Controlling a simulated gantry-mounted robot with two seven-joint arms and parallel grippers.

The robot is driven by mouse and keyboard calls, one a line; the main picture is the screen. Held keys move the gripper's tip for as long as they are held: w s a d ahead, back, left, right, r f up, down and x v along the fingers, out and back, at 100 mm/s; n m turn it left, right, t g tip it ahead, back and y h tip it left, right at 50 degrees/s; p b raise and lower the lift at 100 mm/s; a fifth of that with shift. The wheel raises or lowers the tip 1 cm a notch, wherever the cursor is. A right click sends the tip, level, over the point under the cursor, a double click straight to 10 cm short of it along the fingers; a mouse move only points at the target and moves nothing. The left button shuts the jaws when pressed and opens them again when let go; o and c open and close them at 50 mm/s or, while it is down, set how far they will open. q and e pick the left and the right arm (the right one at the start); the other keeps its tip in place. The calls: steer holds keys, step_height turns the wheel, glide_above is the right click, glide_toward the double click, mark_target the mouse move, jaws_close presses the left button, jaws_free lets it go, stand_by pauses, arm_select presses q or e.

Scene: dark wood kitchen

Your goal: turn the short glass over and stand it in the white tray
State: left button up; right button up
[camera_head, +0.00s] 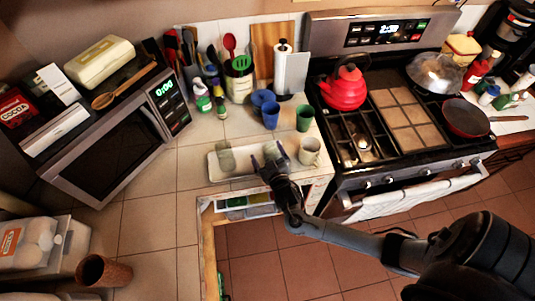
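The white tray (213,172) lies on the tiled counter, left of the stove. A see-through greenish glass (226,157) stands at the tray's left end; I cannot tell which way up it is. My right gripper (268,155) is over the tray's right part, its fingers pointing toward the back of the counter. The fingers look spread, but whether a clear glass is between them is too small to tell. My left gripper is not in view.
A pale mug (309,151) stands close to the right of my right gripper. Blue cups (270,116) and a green cup (305,118) stand behind it. A microwave (110,150) is at left, the stove (390,125) at right.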

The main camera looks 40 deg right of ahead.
steer(key=s+a+r+n+g+y, duration=0.1)
steer(key=s+a+r+g+y, duration=0.1)
steer(key=s+a+g, duration=0.45)
steer(key=s+a+r+n+g+y, duration=0.1)
steer(key=s+a+r+y, duration=0.15)
steer(key=s, duration=0.65)
steer(key=s+a+r+n+g+y, duration=0.1)
steer(key=s+a+g+y, duration=0.2)
steer(key=s+a, duration=0.3)
step_height(320, 180, up, 18)
steer(key=s+p, duration=0.2)
steer(key=p, duration=1.6)
steer(key=shift+s+d+f+g, duration=0.2)
steer(key=shift+s+d+g, duration=0.05)
steer(key=shift+d+g, duration=0.2)
